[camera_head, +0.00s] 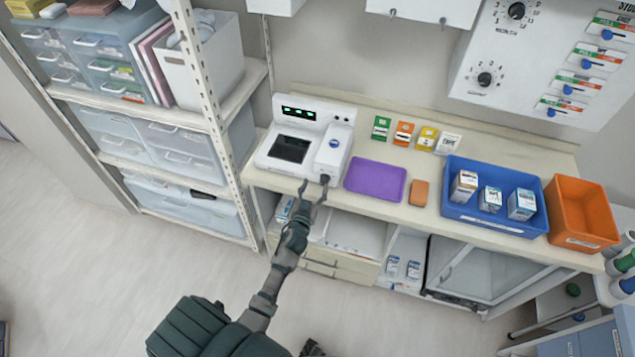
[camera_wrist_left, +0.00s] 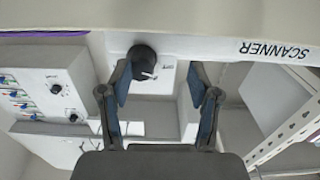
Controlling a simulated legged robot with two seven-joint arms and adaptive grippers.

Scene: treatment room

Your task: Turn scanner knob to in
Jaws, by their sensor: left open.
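The white scanner (camera_head: 290,150) stands on the counter, with a green-lit display and a dark window. Its black round knob (camera_wrist_left: 143,56) with a white pointer is on the front face in the left wrist view. In the head view the knob (camera_head: 324,179) is a small dark spot at the scanner's front. My left gripper (camera_head: 315,188) is open in front of the scanner. In the left wrist view its fingers (camera_wrist_left: 158,82) point at the knob, which appears nearer the picture-left finger, with no clear contact.
A purple tray (camera_head: 375,164) and an orange block (camera_head: 419,193) lie right of the scanner. A blue bin (camera_head: 452,208) with boxes and an orange bin (camera_head: 580,215) stand farther right. A metal shelf rack (camera_head: 215,110) stands close on the left. A wall panel (camera_head: 530,60) hangs upper right.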

